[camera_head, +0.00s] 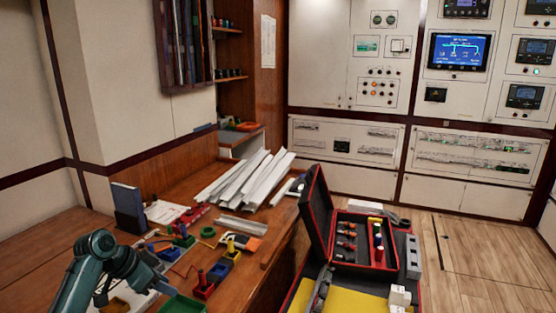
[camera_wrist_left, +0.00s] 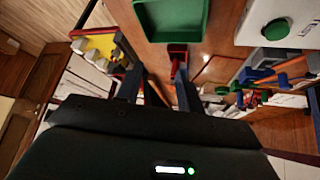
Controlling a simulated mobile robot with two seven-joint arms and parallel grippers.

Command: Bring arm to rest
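My left arm is teal and comes in from the lower left of the head view. It bends down over the left part of the wooden bench, with its dark wrist and left gripper (camera_head: 150,280) low near the bench items. In the left wrist view the two fingers of the left gripper (camera_wrist_left: 158,88) stand apart with a gap between them, and I see nothing held. A small red block (camera_wrist_left: 178,52) and a green tray (camera_wrist_left: 172,18) lie beyond the fingertips. The green tray also shows at the bottom of the head view (camera_head: 182,306). My right gripper is in neither view.
Red, blue and yellow bins (camera_head: 222,266) and small parts crowd the wooden bench (camera_head: 262,215) near the arm. White trunking strips (camera_head: 243,180) lie behind. An open black-and-red case (camera_head: 316,215) stands at the right. Wood floor (camera_head: 480,265) is clear farther right.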

